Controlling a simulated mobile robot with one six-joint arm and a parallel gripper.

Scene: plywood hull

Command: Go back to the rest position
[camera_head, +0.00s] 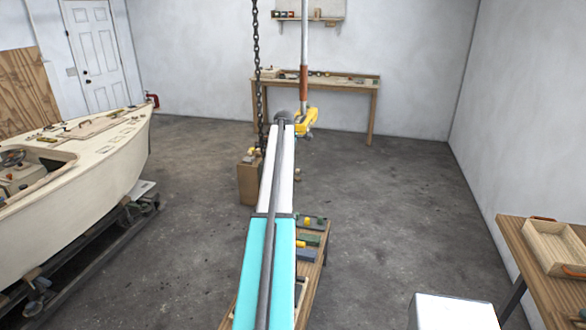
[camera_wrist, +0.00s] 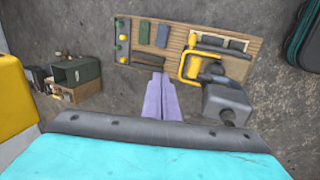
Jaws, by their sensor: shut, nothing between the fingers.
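My gripper (camera_wrist: 161,80) shows in the wrist view as two pale purple fingers pressed together, with nothing between them. It points down over the floor, with its tips near the lower edge of a wooden bench (camera_wrist: 180,42) in the picture. In the head view my arm reaches forward over the low bench (camera_head: 313,268), and I cannot make out the fingers there.
In the wrist view, a yellow-and-grey tool (camera_wrist: 227,103) lies right of my fingers. Dark green boxes (camera_wrist: 76,72) are at left. In the head view, a boat (camera_head: 100,165) stands left, a workbench (camera_head: 330,82) at the back, and a wooden tray (camera_head: 556,247) right. Much floor is clear.

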